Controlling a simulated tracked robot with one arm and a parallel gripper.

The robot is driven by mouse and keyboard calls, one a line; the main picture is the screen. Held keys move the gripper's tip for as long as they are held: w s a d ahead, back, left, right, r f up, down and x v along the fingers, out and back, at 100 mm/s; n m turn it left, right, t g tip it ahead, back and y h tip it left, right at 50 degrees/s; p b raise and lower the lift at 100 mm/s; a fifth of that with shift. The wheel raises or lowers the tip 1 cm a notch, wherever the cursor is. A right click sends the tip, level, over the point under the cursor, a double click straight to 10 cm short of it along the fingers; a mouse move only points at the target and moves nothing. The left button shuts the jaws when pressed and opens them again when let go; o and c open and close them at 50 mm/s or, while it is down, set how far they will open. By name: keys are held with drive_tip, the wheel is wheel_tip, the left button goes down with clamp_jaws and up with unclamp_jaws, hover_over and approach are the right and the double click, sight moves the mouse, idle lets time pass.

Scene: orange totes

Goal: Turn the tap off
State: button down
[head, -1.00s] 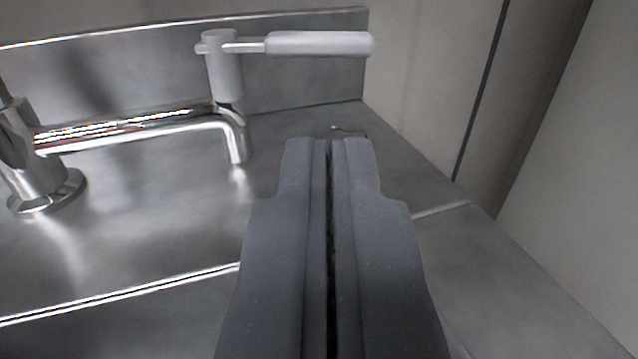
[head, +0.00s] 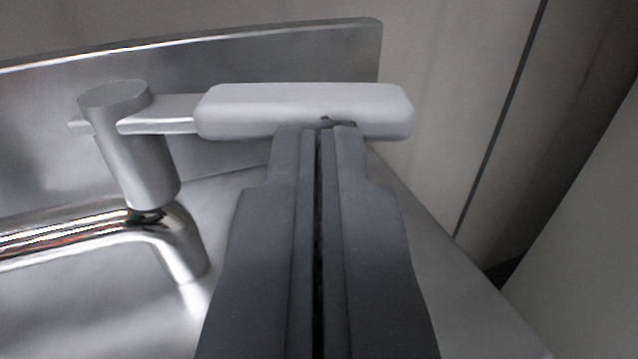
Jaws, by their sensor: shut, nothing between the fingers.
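The tap's lever handle (head: 304,105) is a pale grey rounded bar that points right from a grey upright post (head: 137,150). The post stands above the bend of the shiny chrome spout (head: 150,225), whose tip points down. My gripper (head: 319,128) is shut and empty. Its fingertips are at the lower edge of the handle, right of its middle. I cannot tell for sure whether they touch it. The tips overlap the handle's lower edge in the picture.
A steel splashback (head: 250,60) runs behind the tap and ends near the handle's right end. The steel sink top (head: 80,310) lies below. A light wall panel (head: 450,90) is on the right, with a dark gap beside it.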

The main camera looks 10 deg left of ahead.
sight(364, 132)
drive_tip(key=shift+w+r, duration=0.1)
drive_tip(key=shift+w, duration=0.2)
drive_tip(key=shift+w+d+p, duration=0.2)
drive_tip(key=shift+w+p, duration=0.4)
drive_tip(key=shift+p, duration=0.35)
drive_tip(key=shift+w+p, duration=0.55)
drive_tip(key=shift+w, duration=0.05)
drive_tip(key=shift+r, duration=0.1)
drive_tip(key=shift+d, duration=0.1)
